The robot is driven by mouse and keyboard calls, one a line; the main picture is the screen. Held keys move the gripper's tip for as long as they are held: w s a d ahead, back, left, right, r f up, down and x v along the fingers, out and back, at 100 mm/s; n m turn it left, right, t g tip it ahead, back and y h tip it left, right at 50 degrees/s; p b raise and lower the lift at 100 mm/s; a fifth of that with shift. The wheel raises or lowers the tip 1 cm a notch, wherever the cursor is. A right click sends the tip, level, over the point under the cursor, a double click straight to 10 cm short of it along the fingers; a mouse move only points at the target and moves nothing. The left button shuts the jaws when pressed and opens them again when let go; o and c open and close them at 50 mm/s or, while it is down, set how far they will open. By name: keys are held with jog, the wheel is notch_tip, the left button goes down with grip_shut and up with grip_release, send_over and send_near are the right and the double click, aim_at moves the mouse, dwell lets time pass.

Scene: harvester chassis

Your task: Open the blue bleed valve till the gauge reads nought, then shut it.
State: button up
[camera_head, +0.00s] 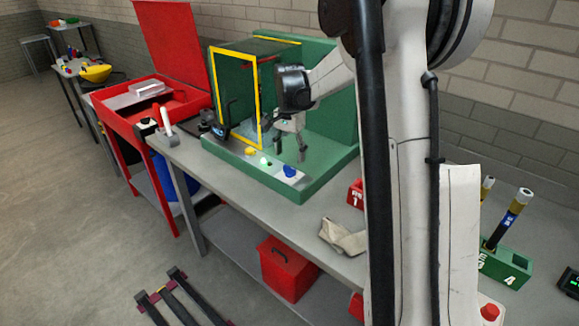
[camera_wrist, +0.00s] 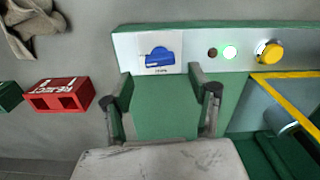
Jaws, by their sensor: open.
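The blue bleed valve (camera_head: 290,171) sits on a pale panel on the front of the green chassis (camera_head: 323,178). In the wrist view the blue valve handle (camera_wrist: 160,57) lies roughly crosswise above a small unreadable label. My gripper (camera_head: 290,152) is open and empty, pointing down over the green base just behind the panel. In the wrist view the fingertips of my gripper (camera_wrist: 160,78) are spread either side of the valve's position, with the handle beyond them and apparently untouched. I cannot make out a gauge or its reading in either view.
Beside the valve are a lit green lamp (camera_wrist: 230,52), a dark red lamp (camera_wrist: 212,53) and a yellow knob (camera_wrist: 269,54). A yellow-framed guard (camera_head: 256,100) stands left of my gripper. A red block (camera_wrist: 58,95) and a cloth (camera_head: 343,237) lie on the grey bench.

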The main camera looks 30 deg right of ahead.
aim_at(290, 167)
jog(key=shift+f, duration=2.75)
jog(key=c, duration=1.2)
